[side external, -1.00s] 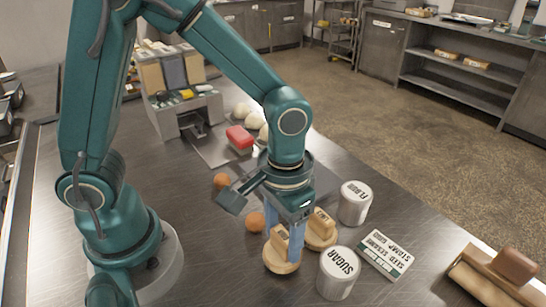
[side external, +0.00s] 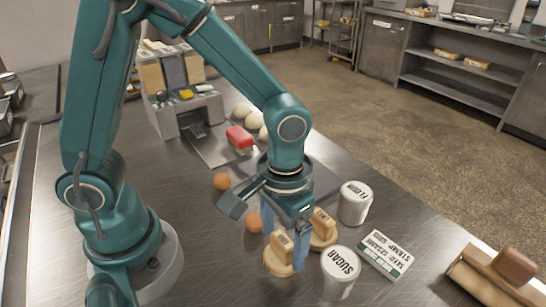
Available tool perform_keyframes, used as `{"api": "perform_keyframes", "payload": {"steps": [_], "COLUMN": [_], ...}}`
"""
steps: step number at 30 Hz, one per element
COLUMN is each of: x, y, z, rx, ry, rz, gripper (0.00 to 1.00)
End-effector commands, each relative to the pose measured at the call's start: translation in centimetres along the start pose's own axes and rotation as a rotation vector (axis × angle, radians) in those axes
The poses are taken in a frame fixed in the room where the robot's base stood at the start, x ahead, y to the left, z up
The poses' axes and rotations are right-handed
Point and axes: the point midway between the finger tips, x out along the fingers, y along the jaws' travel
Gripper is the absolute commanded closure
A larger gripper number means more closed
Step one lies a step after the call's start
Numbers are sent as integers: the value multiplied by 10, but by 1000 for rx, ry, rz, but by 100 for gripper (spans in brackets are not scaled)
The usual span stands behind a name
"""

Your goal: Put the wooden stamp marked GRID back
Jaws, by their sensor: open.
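Two round wooden stamps with block handles stand on the steel counter. The nearer stamp (side external: 281,246) is under my gripper (side external: 283,251). The other stamp (side external: 322,226) is just behind it to the right. Both handles carry dark marks, too small to read, so I cannot tell which is GRID. My gripper is open and points down, with its blue fingers on either side of the nearer stamp's handle. That stamp's base appears to rest on the counter. The far finger is partly hidden behind the stamp.
A SUGAR tin (side external: 338,275) stands close at the right, and a FLOUR tin (side external: 355,204) behind. A card reading STAMP SESAME SEED (side external: 386,254) lies beside them. Orange balls (side external: 222,181), a red block (side external: 239,138) and a grey rack (side external: 183,110) are farther back.

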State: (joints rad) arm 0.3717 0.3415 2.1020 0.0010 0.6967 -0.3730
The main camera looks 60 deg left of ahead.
Motion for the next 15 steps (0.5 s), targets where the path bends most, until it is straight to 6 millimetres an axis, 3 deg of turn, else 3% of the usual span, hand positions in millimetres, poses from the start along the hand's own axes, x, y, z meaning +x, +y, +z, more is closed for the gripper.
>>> {"api": "perform_keyframes", "payload": {"steps": [15], "x": [-92], "y": [1], "z": [-1], "rx": [0], "ry": [8], "rz": [3], "gripper": [11]}}
